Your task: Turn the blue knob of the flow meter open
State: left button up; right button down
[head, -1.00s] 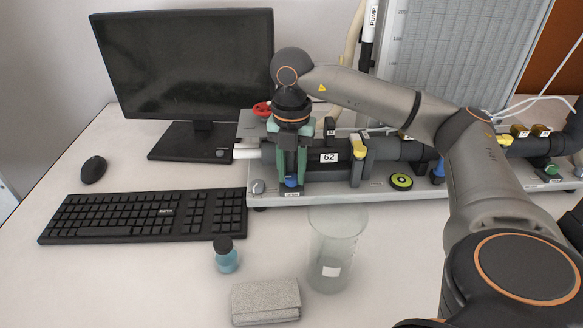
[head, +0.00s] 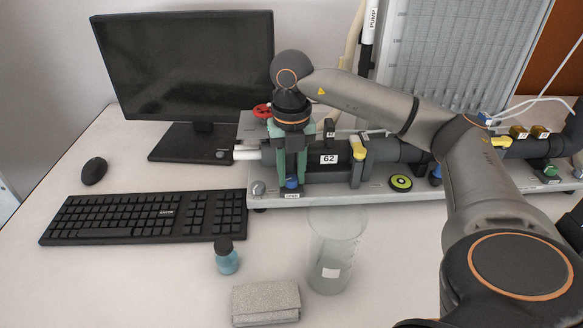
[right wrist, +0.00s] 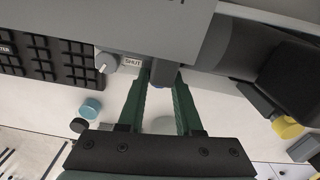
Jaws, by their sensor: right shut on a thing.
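The blue knob (head: 291,182) sits low at the front left of the flow meter board (head: 345,198), above a small white label too small to read. My right gripper (head: 291,178) points down over it, with its green fingers on either side, shut on the knob. My left gripper is not in view.
A grey knob (head: 258,188) stands just left of the blue one. A glass beaker (head: 336,250), a small blue bottle (head: 226,260) and a grey case (head: 266,303) stand in front of the board. A keyboard (head: 145,216) and monitor (head: 190,65) are at left.

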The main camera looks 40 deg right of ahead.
aim_at(291, 178)
jog(key=shift+n, duration=0.7)
jog(key=c, duration=0.6)
grip_release()
notch_tip(291, 178, up, 6)
jog(key=shift+f, duration=0.25)
notch_tip(291, 178, up, 7)
jog(key=p, duration=0.4)
